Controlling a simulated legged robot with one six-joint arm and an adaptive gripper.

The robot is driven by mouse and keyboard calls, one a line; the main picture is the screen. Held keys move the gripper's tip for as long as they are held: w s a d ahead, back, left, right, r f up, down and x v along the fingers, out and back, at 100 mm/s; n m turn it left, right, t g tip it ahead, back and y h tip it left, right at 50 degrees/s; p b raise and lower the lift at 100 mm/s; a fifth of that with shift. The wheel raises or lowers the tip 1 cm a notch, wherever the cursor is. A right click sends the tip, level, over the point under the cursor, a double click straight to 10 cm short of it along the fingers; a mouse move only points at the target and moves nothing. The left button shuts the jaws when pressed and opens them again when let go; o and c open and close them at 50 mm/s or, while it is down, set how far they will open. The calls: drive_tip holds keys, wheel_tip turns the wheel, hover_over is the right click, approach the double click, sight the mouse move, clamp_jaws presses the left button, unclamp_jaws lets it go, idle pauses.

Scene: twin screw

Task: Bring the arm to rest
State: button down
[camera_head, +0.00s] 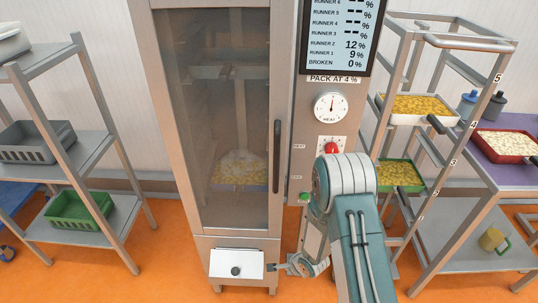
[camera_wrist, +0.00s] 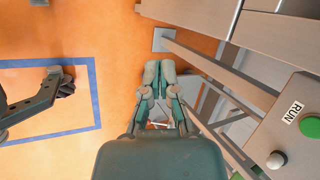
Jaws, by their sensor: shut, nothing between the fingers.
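My gripper (camera_head: 272,267) is low in front of the tall machine in the head view, beside the white drawer front with a dark knob (camera_head: 237,264). In the wrist view my gripper (camera_wrist: 159,74) points away from the camera, its two fingertips together with nothing between them. My teal and white arm reaches down past the right side of the machine and bends at the elbow. The tips look small in the head view, and I cannot tell whether they touch the drawer front.
The machine's glass door (camera_head: 232,120) is shut, with a dark vertical handle. A green RUN button (camera_wrist: 311,125) is near the gripper. A rack (camera_head: 407,186) with trays stands right, a shelf (camera_head: 64,150) with bins left. Orange floor (camera_wrist: 110,18) is open around a blue outline.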

drive_tip(key=d+r+n+t+h, duration=0.1)
drive_tip(key=d+r+n+h, duration=0.2)
drive_tip(key=r, duration=1.2)
drive_tip(key=d+r+n+t+h, duration=0.1)
drive_tip(key=d+r+n, duration=0.35)
drive_tip(key=r, duration=0.95)
drive_tip(key=s+d+r+n, duration=0.1)
drive_tip(key=s+r+n, duration=0.3)
drive_tip(key=s+r, duration=0.4)
drive_tip(key=s+r+n, duration=0.3)
drive_tip(key=s+r, duration=0.5)
drive_tip(key=s, duration=0.5)
drive_tip(key=shift+s+d+r+n+g+y, duration=0.3)
drive_tip(key=shift+s+d+n+g, duration=0.05)
drive_tip(key=shift+s+d+g, duration=0.05)
